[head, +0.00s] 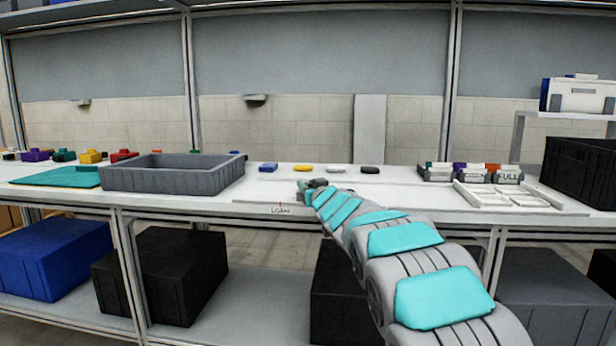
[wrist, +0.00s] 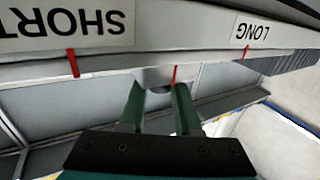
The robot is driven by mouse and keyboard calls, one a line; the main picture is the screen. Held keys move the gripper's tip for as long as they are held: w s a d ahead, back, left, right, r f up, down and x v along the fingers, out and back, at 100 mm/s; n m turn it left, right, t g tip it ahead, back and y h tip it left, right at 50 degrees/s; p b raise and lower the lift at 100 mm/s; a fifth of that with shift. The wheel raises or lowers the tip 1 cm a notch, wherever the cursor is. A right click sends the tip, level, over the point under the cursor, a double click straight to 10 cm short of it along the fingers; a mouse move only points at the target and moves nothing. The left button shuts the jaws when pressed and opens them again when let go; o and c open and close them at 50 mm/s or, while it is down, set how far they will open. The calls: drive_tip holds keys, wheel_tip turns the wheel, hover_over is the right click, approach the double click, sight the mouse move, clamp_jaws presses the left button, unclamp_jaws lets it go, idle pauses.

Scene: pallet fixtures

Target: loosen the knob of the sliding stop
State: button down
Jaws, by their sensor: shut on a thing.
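The sliding stop (wrist: 152,75) is a light grey block on the rail (wrist: 110,67), with a thin red line (wrist: 176,74) beside it. It lies between the red mark (wrist: 73,62) by the upside-down SHORT label (wrist: 65,20) and the red mark (wrist: 246,51) by the LONG label (wrist: 262,32). A dark knob (wrist: 160,89) shows at the stop, between the green fingers of my gripper (wrist: 159,92), which is shut on it. The fingers partly cover the knob. In the head view my gripper (head: 308,187) is at the bench's front edge, and the stop is hidden.
A grey tray (head: 175,180) stands on the bench to the left, by a teal mat (head: 60,177). Several small coloured pieces lie at the back. A white divided tray (head: 520,198) and a black crate (head: 580,172) are at the right. Bins fill the shelf below.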

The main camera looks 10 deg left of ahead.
drive_tip(key=shift+w+d+n+g+y+p, duration=0.1)
drive_tip(key=shift+n+g+y+p, duration=0.35)
drive_tip(key=shift+n+g+y, duration=0.4)
drive_tip(key=shift+d+n+g+y+p, duration=0.1)
drive_tip(key=shift+n+g+y+p, duration=0.45)
drive_tip(key=shift+y, duration=0.6)
drive_tip(key=shift+a+n+g+y, duration=0.1)
drive_tip(key=shift+n+g+y, duration=1.3)
drive_tip(key=shift+n+y, duration=0.1)
drive_tip(key=shift+n+g+y, duration=0.3)
drive_tip(key=shift+g, duration=0.1)
drive_tip(key=shift+r, duration=0.1)
drive_tip(key=c, duration=0.6)
unclamp_jaws()
drive_tip(key=b+v, duration=0.1)
drive_tip(key=v, duration=0.6)
drive_tip(key=shift+s+d, duration=0.3)
